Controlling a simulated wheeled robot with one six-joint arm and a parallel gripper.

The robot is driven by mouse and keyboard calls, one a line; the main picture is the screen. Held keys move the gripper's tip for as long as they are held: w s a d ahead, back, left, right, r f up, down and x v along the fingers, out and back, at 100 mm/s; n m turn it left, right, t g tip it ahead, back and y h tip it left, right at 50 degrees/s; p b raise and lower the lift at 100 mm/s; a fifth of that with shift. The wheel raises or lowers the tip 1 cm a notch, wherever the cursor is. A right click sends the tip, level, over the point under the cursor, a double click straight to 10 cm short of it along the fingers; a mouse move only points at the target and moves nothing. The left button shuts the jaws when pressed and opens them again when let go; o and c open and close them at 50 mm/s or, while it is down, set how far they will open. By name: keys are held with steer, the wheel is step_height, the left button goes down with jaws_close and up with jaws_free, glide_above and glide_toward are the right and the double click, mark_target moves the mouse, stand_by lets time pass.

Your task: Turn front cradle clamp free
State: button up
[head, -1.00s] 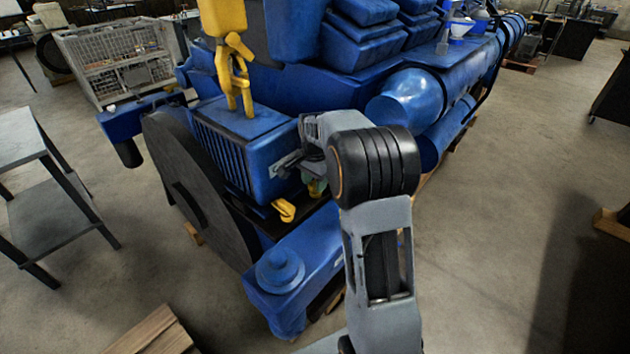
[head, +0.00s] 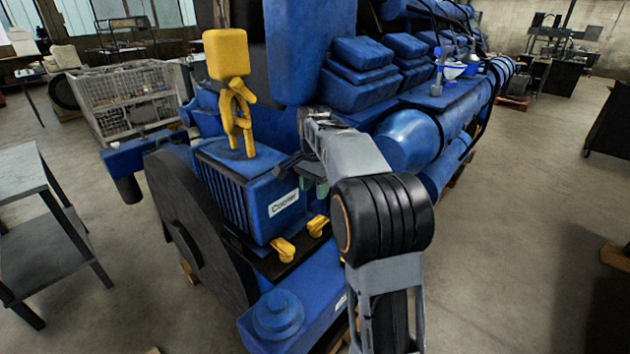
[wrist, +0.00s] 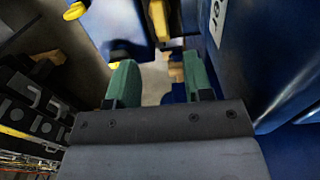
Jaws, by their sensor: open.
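Two yellow clamp handles sit on the dark cradle rail beside the blue box labelled "Cooler" (head: 258,196). One clamp (head: 283,249) is nearer the big dark disc, the other (head: 318,225) nearer my arm; I cannot tell which is the front one. My gripper (head: 316,186) is beside the cooler's labelled side, above the clamps and apart from them, partly hidden by my wrist. In the wrist view its green fingers (wrist: 160,80) are apart with nothing between them. Yellow parts (wrist: 75,11) show beyond the fingers at upper left there.
The blue engine (head: 410,140) fills the space behind my arm.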

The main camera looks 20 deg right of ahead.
steer(key=shift+r, duration=1.15)
steer(key=s+a+f+n+t, duration=0.1)
steer(key=s+a+f+n, duration=0.1)
steer(key=s, duration=0.5)
steer(key=s+a+f+n+t, duration=0.2)
steer(key=s+a+n, duration=0.2)
steer(key=s+n, duration=0.2)
steer(key=s+a+f+n+t, duration=0.1)
steer(key=s+a+f+n, duration=0.1)
steer(key=s+n, duration=0.3)
steer(key=s+a, duration=0.1)
steer(key=s, duration=0.3)
steer(key=shift+s+a+f, duration=0.15)
steer(key=shift+a+f, duration=0.25)
steer(key=shift+c, duration=0.4)
